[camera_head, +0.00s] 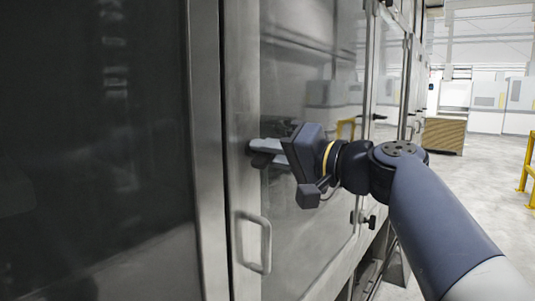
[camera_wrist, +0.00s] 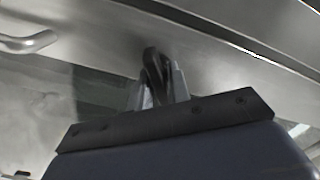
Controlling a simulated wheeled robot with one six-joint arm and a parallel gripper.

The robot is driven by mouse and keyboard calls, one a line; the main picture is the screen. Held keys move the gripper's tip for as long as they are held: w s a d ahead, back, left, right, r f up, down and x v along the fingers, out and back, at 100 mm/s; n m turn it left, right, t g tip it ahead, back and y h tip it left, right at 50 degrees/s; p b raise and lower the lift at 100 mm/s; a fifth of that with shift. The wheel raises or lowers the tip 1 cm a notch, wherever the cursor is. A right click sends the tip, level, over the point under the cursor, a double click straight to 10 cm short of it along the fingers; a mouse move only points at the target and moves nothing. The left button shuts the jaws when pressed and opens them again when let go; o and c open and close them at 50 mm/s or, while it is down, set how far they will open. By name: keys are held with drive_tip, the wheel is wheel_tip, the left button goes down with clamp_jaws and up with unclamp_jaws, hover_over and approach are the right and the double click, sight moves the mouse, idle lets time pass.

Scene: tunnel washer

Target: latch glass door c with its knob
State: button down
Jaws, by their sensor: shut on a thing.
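A metal-framed glass door (camera_head: 310,185) fills the middle of the head view. I take it for door c, but no label shows. My gripper (camera_head: 258,152) is at the left part of its frame, above the door's handle. In the wrist view, my gripper (camera_wrist: 160,88) is shut on a dark knob (camera_wrist: 152,64), which stands out from the metal frame. In the head view the knob is mostly hidden by the fingers. I cannot tell from these frames whether the latch is engaged.
A bar handle (camera_head: 266,243) sits below my gripper on the frame; it also shows in the wrist view (camera_wrist: 28,42). A dark panel (camera_head: 95,140) is at left. Another dark knob (camera_head: 370,220) is lower right. Yellow rails (camera_head: 525,165) and open floor lie at right.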

drive_tip(key=m, duration=0.3)
drive_tip(key=shift+r+m+p, duration=0.15)
drive_tip(key=shift+m+p, duration=0.6)
drive_tip(key=shift+m, duration=1.25)
drive_tip(key=c, duration=1.5)
unclamp_jaws()
drive_tip(key=shift+d, duration=0.1)
drive_tip(key=b+v, duration=0.3)
drive_tip(key=v, duration=0.7)
drive_tip(key=shift+s+d, duration=0.25)
drive_tip(key=shift+s, duration=0.05)
drive_tip(key=shift+w+a, duration=0.1)
drive_tip(key=shift+a, duration=0.05)
